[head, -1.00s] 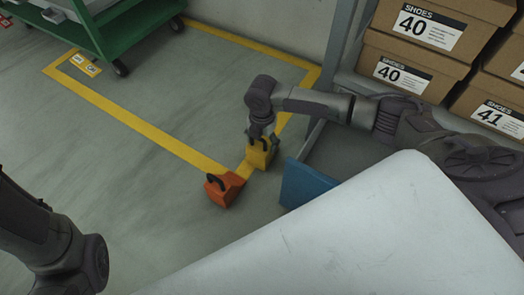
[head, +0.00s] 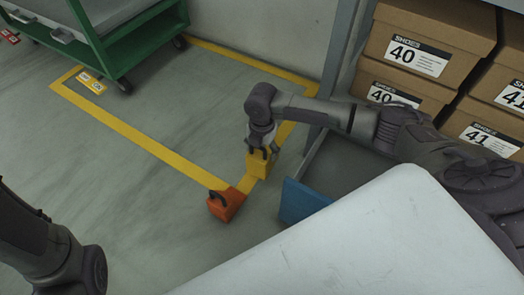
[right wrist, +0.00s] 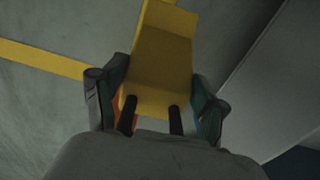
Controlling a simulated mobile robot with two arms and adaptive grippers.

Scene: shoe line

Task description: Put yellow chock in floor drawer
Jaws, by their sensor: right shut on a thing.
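The yellow chock (head: 258,166) is a small yellow block with a black handle. My right gripper (head: 263,150) is over it from above, and the right wrist view shows the chock (right wrist: 160,60) between the two fingers (right wrist: 155,108), which are shut on it. I cannot tell whether the chock touches the floor. The floor drawer shows as a blue front (head: 302,203) with a grey interior, pulled out under the shelf, to the right of the chock. Part of it is hidden by my arm and a white surface of mine. My left gripper is out of view; only its arm shows at lower left.
An orange chock (head: 226,204) with a black handle stands on the floor just left of the yellow one. Yellow tape (head: 150,138) marks the floor. A green cart (head: 120,40) stands at upper left. Shoe boxes (head: 430,40) fill the shelf above the drawer.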

